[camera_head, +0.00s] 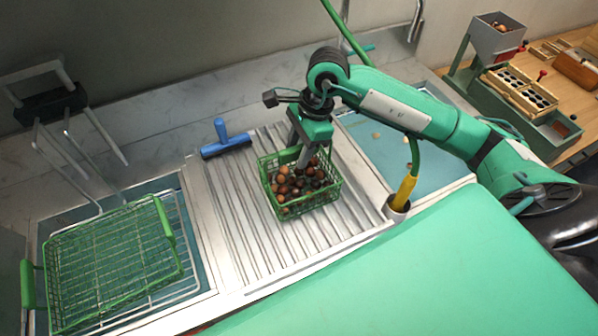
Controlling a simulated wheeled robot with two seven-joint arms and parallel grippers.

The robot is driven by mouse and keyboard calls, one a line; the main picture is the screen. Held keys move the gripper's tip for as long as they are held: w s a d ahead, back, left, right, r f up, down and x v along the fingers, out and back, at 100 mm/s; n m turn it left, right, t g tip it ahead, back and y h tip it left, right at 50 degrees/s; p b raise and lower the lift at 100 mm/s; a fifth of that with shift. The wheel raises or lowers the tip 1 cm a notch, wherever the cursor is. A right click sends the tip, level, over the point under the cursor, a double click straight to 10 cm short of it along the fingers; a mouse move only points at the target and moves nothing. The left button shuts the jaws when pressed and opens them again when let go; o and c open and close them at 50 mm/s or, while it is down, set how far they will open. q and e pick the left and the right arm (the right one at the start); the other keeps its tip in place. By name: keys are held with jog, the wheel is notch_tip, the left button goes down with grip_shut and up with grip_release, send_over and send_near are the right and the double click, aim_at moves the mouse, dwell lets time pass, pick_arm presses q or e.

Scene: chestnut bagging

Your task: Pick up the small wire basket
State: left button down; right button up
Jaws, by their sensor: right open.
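The small green wire basket (311,203) stands on the ribbed white drainboard (235,215) in the middle of the view. It holds several brown and dark chestnuts (288,187). My right gripper (307,156) points down over the basket's far side, its fingers reaching to about the rim. The jaws are open; whether a finger touches the rim or the chestnuts, I cannot tell. My left gripper is not in view.
A larger green-handled wire basket (120,262) lies over the left sink. A blue squeegee (226,142) lies behind the drainboard's left part. A yellow-handled tool (405,188) stands in a holder at right. A sorting machine (497,40) stands at back right. The drainboard's left side is clear.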

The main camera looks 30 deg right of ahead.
jog(key=shift+a+f, duration=0.2)
jog(key=shift+f, duration=0.5)
jog(key=shift+r, duration=0.1)
grip_shut()
